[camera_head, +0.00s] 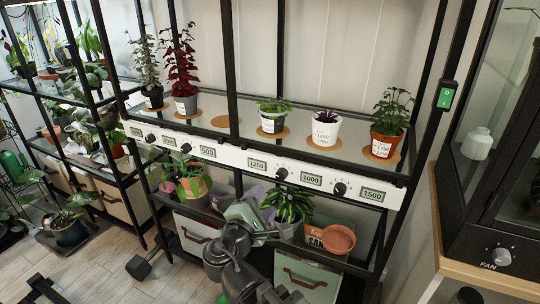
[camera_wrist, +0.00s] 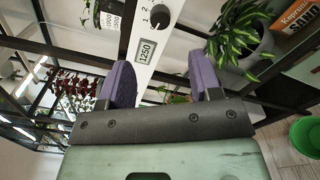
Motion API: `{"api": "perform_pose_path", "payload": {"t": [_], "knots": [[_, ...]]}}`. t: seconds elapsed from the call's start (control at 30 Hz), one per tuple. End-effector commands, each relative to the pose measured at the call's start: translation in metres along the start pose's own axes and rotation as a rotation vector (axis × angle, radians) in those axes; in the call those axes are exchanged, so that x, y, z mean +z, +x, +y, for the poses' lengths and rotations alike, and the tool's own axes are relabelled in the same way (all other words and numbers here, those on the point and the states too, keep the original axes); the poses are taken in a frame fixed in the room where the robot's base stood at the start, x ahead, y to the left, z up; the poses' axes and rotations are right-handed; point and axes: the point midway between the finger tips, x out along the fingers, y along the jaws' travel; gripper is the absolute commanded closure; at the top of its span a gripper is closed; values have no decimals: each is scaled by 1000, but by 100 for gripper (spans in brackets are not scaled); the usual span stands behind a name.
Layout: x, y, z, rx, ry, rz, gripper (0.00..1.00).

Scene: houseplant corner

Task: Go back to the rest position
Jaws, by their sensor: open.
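My gripper (camera_head: 262,203) is in front of the plant shelf, just below the white control strip (camera_head: 230,154). In the wrist view its two purple fingers (camera_wrist: 162,80) stand wide apart with nothing held between them. The strip carries black knobs and number labels; the wrist view shows the 1250 label (camera_wrist: 146,51) and a knob (camera_wrist: 159,17) ahead of the fingers. My gripper looks apart from the strip.
Potted plants stand on cork mats on the shelf above, including a dark red plant (camera_head: 183,66) and a white pot (camera_head: 325,130). A leafy plant (camera_head: 289,205) and a terracotta saucer (camera_head: 339,238) are close right of my gripper. A cabinet (camera_head: 490,200) stands far right.

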Motion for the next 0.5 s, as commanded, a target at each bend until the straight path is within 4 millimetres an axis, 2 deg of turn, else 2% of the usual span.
{"api": "perform_pose_path", "payload": {"t": [0.07, 0.17, 0.33, 0.4, 0.5], "knots": [[1, 0, -10, -57, 79, -6, 42], [-7, -6, -45, -267, 257, 10, 42], [1, -6, -143, -860, 641, -117, 42], [9, -8, -174, -1090, 782, -201, 42], [24, -9, -204, -1370, 962, -316, 42]]}}
